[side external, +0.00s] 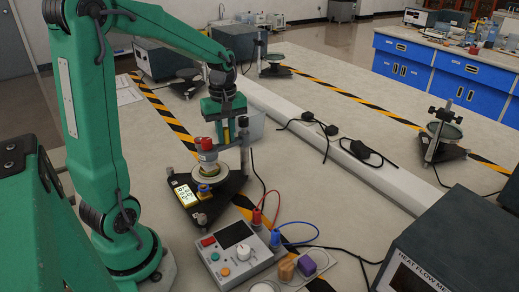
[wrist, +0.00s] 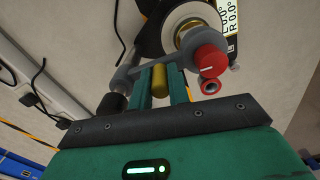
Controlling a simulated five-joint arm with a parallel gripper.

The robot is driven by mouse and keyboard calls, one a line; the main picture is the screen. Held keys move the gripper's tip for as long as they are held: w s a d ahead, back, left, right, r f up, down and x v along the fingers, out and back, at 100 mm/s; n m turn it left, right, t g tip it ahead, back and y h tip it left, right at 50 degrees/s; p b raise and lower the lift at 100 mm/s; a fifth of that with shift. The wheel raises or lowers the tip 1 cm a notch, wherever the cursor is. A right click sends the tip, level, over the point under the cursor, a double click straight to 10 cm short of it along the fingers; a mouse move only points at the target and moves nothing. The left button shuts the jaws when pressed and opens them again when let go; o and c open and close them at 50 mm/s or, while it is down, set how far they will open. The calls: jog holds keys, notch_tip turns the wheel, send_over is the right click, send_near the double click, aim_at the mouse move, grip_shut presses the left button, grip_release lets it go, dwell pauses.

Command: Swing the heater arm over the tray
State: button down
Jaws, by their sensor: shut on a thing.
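The heater arm (wrist: 155,68) is a grey bar with a red-capped cylinder (wrist: 208,62) at its end. In the side view the red cap (side external: 206,144) stands above a round pale tray (side external: 206,173) on a black base. In the wrist view the tray (wrist: 190,17) lies beyond the bar, and the red cap looks off its centre. Whether the heater is straight over the tray I cannot tell. My gripper (side external: 225,130) points down, its green fingers shut on a yellow handle (wrist: 160,84) of the heater arm. Its fingers hide part of the handle.
A control box (side external: 234,254) with red and blue leads stands in front, and a heat flow meter (side external: 440,250) is at the right. A clear box (side external: 252,125) stands behind my gripper. Striped tape and a white rail cross the bench.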

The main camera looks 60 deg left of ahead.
jog(key=shift+r, duration=0.1)
dwell(0.3)
jog(key=c, duration=1.3)
grip_release()
jog(key=shift+r, duration=3.9)
jog(key=shift+d, duration=0.1)
jog(key=s+d+m+t, duration=0.2)
jog(key=s+d+m, duration=0.1)
jog(key=d+m, duration=0.2)
jog(key=s+d+m+t, duration=0.1)
jog(key=s+d+m, duration=0.3)
jog(key=m, duration=0.1)
jog(key=s+d+m+t, duration=0.2)
jog(key=s+d+m, duration=0.1)
jog(key=d+m, duration=0.2)
jog(key=shift+s+d+m+t, duration=0.2)
jog(key=shift+d+m+t, duration=0.15)
jog(key=shift+m, duration=0.25)
